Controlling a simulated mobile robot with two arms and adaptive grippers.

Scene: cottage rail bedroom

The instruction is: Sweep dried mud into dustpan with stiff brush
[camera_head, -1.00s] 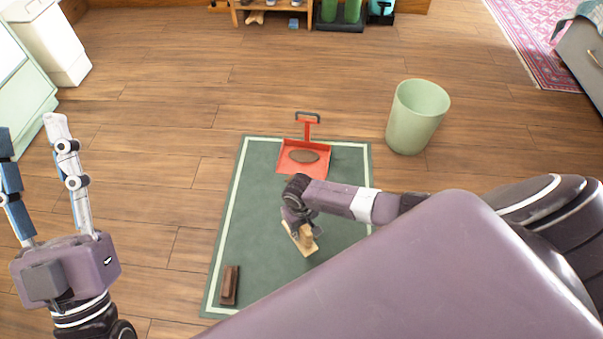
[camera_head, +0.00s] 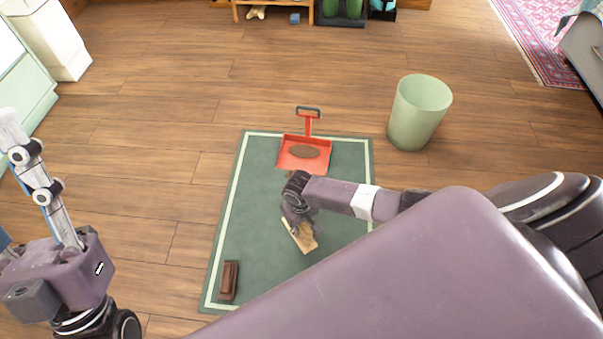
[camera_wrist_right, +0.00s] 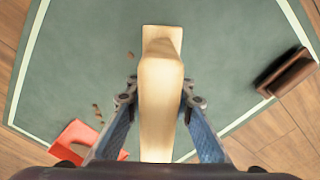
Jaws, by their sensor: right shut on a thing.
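My right gripper (camera_wrist_right: 160,105) is shut on the pale wooden brush (camera_wrist_right: 160,85). In the head view, the brush (camera_head: 300,236) is low over or on the green mat; contact is unclear and its bristles are hidden. The red dustpan (camera_head: 290,163) lies at the mat's far end, with a brown oval patch (camera_head: 305,152) in it. A corner of the dustpan (camera_wrist_right: 76,136) shows in the right wrist view. Small brown mud crumbs (camera_wrist_right: 97,111) lie on the mat there. My left gripper (camera_head: 15,185) is open and empty at the left edge, partly out of view.
The green mat (camera_head: 250,205) lies on a wooden floor. A dark brown block (camera_head: 229,281) sits on its near left corner. A pale green bin (camera_head: 418,112) stands right of the dustpan. A low shelf (camera_head: 272,8) is at the back. Floor left of the mat is clear.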

